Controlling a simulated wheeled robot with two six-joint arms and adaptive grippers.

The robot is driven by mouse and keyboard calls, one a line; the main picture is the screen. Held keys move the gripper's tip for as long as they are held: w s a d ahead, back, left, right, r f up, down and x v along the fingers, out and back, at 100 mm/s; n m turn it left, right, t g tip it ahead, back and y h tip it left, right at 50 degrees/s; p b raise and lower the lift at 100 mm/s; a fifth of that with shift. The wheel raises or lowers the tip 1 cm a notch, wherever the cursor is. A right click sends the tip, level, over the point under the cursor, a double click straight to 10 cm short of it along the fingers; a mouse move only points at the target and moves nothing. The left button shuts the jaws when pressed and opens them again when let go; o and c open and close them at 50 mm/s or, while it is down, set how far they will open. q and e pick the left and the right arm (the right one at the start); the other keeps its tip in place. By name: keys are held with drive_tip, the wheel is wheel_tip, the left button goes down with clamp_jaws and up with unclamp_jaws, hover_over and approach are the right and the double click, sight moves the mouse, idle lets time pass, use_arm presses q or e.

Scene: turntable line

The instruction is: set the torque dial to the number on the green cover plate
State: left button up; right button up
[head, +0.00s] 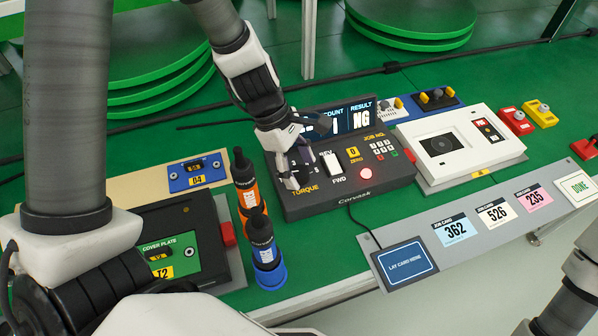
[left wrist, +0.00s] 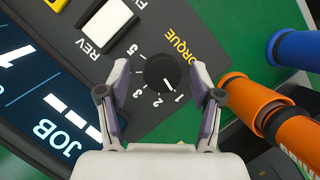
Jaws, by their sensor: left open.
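The torque dial (left wrist: 160,72) is a round black knob on the dark controller (head: 350,190), with several numbers around it. Its pale pointer mark appears turned towards the 1. In the left wrist view the left gripper (left wrist: 160,95) is open, one finger on each side of the dial, with no visible contact. The green cover plate (head: 190,240) is at the lower left in the head view, with a yellow tag (head: 163,272) reading T2. My right gripper is out of view.
Orange (head: 245,185) and blue (head: 266,255) screwdrivers stand left of the controller. A display (head: 340,118) rises behind. Job cards (head: 455,229) lie on the grey front strip.

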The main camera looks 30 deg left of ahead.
use_arm(q)
drive_tip(key=shift+s+r, duration=0.1)
drive_tip(key=shift+s, duration=0.05)
drive_tip(key=c, duration=1.1)
drive_tip(key=shift+c, duration=0.2)
drive_tip(key=shift+r+m+g+p, duration=0.1)
drive_tip(key=shift+m+g+p, duration=0.2)
drive_tip(key=shift+m+p, duration=0.65)
drive_tip(key=shift+m+g+p, duration=0.4)
drive_tip(key=shift+m+p, duration=0.6)
drive_tip(key=shift+m, duration=0.05)
drive_tip(key=shift+m+g+y+p, duration=0.3)
drive_tip(key=shift+m+g+p, duration=0.7)
drive_tip(key=shift+m, duration=0.9)
drive_tip(key=shift+f, duration=0.2)
